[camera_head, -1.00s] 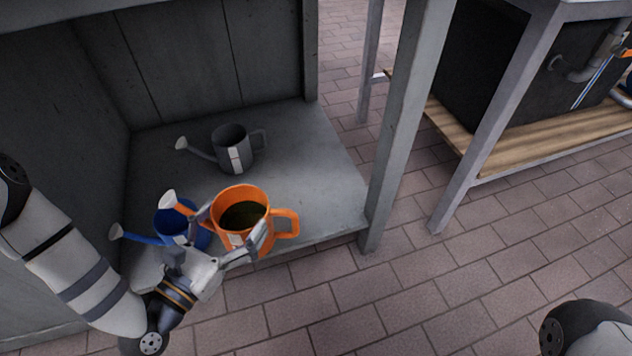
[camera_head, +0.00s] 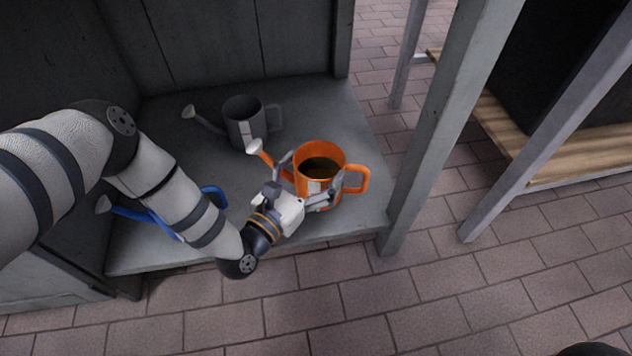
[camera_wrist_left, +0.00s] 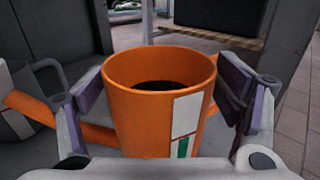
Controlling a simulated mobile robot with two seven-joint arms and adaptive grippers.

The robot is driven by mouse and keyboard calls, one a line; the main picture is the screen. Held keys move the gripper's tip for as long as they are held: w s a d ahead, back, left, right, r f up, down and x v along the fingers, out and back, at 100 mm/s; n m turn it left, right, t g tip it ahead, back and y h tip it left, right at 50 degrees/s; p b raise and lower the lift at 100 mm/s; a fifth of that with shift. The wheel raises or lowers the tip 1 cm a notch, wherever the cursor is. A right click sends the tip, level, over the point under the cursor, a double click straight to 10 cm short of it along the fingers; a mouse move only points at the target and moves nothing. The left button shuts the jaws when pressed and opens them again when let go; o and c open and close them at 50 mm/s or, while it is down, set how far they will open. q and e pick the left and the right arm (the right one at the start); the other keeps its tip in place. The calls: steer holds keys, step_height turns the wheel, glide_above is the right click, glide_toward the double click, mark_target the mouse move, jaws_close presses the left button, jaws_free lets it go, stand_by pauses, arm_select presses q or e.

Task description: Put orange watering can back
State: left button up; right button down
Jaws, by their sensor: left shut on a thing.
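The orange watering can (camera_head: 331,158) is upright at the front right of the grey shelf (camera_head: 140,256), with its spout to the left and its handle to the right. I cannot tell whether its base touches the shelf. My left gripper (camera_head: 312,188) is shut on its body from the front, one finger on each side. In the left wrist view the can (camera_wrist_left: 150,105) fills the space between the two finger pads, and its label faces me. My right gripper is not in view.
A dark grey watering can (camera_head: 243,122) stands behind and left of the orange one. A blue watering can (camera_head: 130,211) is partly hidden behind my left arm. A grey post (camera_head: 440,120) rises at the shelf's right front corner. Brick paving lies in front.

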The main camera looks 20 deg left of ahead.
mark_target(306, 189)
arm_select(q)
steer(key=f, duration=0.2)
steer(key=f+b, duration=0.1)
steer(key=shift+w+d+f, duration=0.15)
steer(key=shift+w, duration=0.1)
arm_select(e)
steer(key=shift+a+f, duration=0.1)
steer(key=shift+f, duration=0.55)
arm_select(q)
steer(key=shift+f, duration=0.1)
steer(key=o, duration=1.8)
steer(key=shift+f, duration=0.15)
steer(key=shift+o, duration=0.2)
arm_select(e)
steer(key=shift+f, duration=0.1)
arm_select(q)
steer(key=shift+s+r, duration=0.25)
steer(key=shift+s, duration=0.1)
steer(key=s+a+p, duration=0.2)
steer(key=s, duration=0.9)
steer(key=shift+a+p, duration=0.2)
steer(key=shift+p, duration=0.15)
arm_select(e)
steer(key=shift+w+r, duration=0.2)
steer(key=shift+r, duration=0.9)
arm_select(q)
steer(key=shift+s+f, duration=0.1)
